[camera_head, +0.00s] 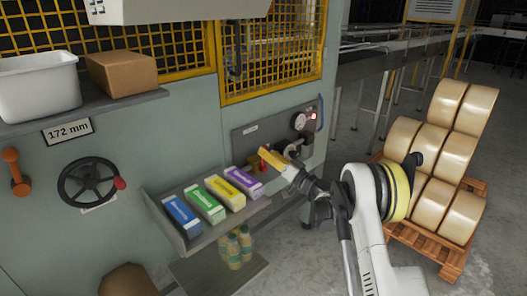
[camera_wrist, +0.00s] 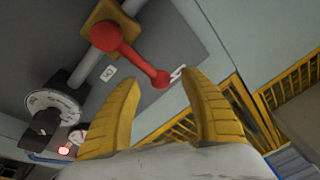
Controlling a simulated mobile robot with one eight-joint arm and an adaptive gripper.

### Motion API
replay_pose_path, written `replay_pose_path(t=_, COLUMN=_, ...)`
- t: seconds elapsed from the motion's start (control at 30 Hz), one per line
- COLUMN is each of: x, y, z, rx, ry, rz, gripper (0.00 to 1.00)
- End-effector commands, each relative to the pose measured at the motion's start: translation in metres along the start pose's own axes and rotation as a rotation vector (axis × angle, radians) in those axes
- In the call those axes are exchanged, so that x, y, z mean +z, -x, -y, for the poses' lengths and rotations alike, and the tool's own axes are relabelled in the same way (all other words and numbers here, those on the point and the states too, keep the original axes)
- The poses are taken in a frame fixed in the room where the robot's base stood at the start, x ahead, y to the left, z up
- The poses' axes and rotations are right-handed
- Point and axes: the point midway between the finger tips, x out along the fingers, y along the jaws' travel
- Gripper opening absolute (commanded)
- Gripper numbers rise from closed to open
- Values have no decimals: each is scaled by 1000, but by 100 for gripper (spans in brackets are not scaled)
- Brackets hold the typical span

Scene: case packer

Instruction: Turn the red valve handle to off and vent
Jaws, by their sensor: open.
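The red valve handle (camera_wrist: 132,59) is a lever with a round red hub and a ball at its free end, in the wrist view. It is mounted by a yellow block (camera_wrist: 97,14) on a grey pipe. My gripper (camera_wrist: 160,82) has its two yellow fingers spread, with the lever's ball end showing between and just beyond the tips. Contact cannot be told. In the head view my gripper (camera_head: 267,157) is at the grey valve panel (camera_head: 243,137), and the handle is mostly hidden there.
The panel bears a round gauge (camera_head: 299,121) and a lit red lamp (camera_head: 313,116). A shelf (camera_head: 190,238) with several coloured cartons projects below and left of the gripper. A black handwheel (camera_head: 88,184) is farther left. A pallet (camera_head: 443,252) of large rolls stands at right.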

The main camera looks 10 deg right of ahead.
Motion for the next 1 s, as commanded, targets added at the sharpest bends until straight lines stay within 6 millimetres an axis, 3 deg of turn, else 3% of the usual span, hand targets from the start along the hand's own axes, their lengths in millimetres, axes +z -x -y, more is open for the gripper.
replay_pose_path(t=0.2, x=-1, y=51, z=-1, rx=3, ry=2, rz=-1, gripper=53)
replay_pose_path(t=0.4, x=0, y=82, z=0, rx=1, ry=1, rz=1, gripper=53)
replay_pose_path(t=0.87, x=0, y=90, z=1, rx=0, ry=1, rz=4, gripper=53)
replay_pose_path(t=1.0, x=-6, y=83, z=19, rx=11, ry=-1, rz=54, gripper=53)
